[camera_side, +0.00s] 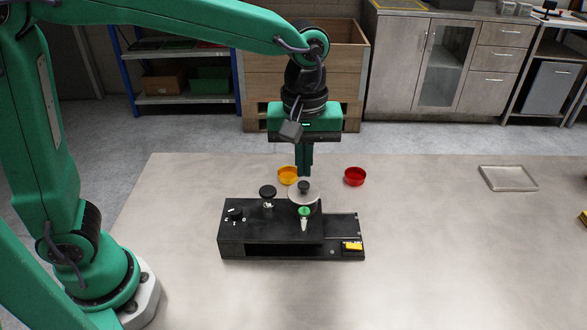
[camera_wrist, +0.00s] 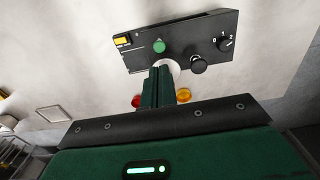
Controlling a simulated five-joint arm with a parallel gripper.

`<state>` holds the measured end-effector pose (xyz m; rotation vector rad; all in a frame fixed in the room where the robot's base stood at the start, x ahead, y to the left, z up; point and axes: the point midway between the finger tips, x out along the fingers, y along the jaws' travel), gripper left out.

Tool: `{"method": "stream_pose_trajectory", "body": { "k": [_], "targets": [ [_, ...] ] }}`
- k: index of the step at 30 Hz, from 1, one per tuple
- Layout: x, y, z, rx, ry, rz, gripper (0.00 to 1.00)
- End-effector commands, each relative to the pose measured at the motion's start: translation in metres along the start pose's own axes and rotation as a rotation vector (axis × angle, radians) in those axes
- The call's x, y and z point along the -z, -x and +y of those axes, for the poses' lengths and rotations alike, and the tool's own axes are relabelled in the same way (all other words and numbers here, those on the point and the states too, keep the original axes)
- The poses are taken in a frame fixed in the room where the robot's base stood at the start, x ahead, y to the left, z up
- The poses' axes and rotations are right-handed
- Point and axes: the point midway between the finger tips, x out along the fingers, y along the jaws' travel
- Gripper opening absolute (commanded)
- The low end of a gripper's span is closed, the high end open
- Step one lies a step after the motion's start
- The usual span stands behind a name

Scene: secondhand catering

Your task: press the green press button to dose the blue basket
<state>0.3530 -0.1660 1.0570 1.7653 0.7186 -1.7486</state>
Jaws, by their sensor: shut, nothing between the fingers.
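In the wrist view, my gripper (camera_wrist: 161,69) partly hides that disc. The fingers appear apart from the green button. No blue basket shows in either view.
A shallow tray (camera_side: 508,179) lies far right. Table right of the machine is clear.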

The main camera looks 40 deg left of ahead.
Motion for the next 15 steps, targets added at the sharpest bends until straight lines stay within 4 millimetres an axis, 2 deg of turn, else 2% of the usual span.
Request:
{"method": "stream_pose_trajectory", "body": {
  "k": [6,15],
  "targets": [
    [0.0,-0.035,-0.001,0.004,0.0,-0.001,0.0],
    [0.0,-0.075,-0.001,0.002,0.0,-0.001,0.0]
  ]
}}
